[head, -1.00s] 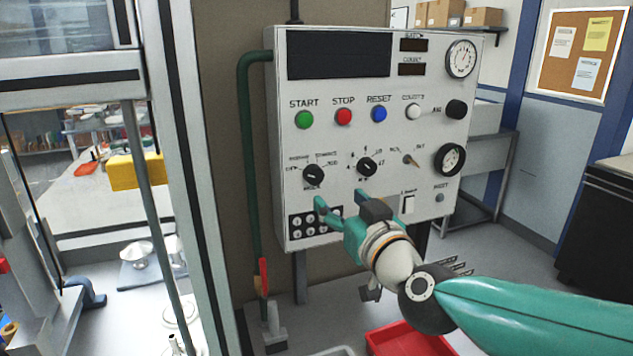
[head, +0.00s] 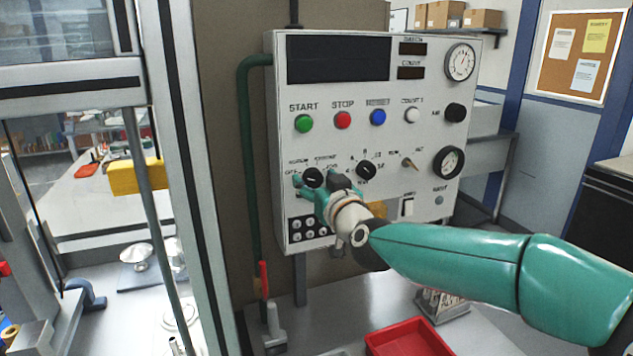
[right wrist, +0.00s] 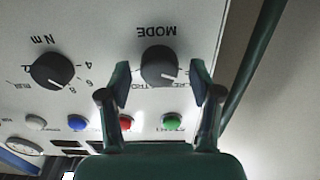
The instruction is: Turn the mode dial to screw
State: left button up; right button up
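The mode dial (head: 313,175) is a black knob at the lower left of the control panel (head: 345,222). In the right wrist view, upside down, the dial (right wrist: 158,62) sits under the word MODE. Its pale pointer mark is toward the lower right there. Labels beyond the dial are partly hidden and too blurred to read fully. My right gripper (right wrist: 161,78) is open, its fingers on either side of the dial with a visible gap at each side. In the head view my right gripper (head: 314,183) reaches the dial from below. My left gripper is out of view.
A second black dial (head: 366,170) marked Nm is to the right of the mode dial. Green (head: 303,123), red (head: 343,120) and blue (head: 378,117) buttons sit above. A green conduit (head: 247,160) runs along the panel's left side. A red tray (head: 410,340) is below.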

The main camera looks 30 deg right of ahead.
jog(key=c, duration=1.1)
jog(key=shift+m, duration=0.3)
jog(key=m+b, duration=0.2)
jog(key=m, duration=0.1)
jog(key=shift+f, duration=0.15)
jog(key=m+b, duration=0.2)
jog(key=m, duration=0.3)
jog(key=shift+d, duration=0.15)
jog(key=shift+m, duration=0.3)
jog(key=o, duration=1.1)
jog(key=shift+o, duration=0.2)
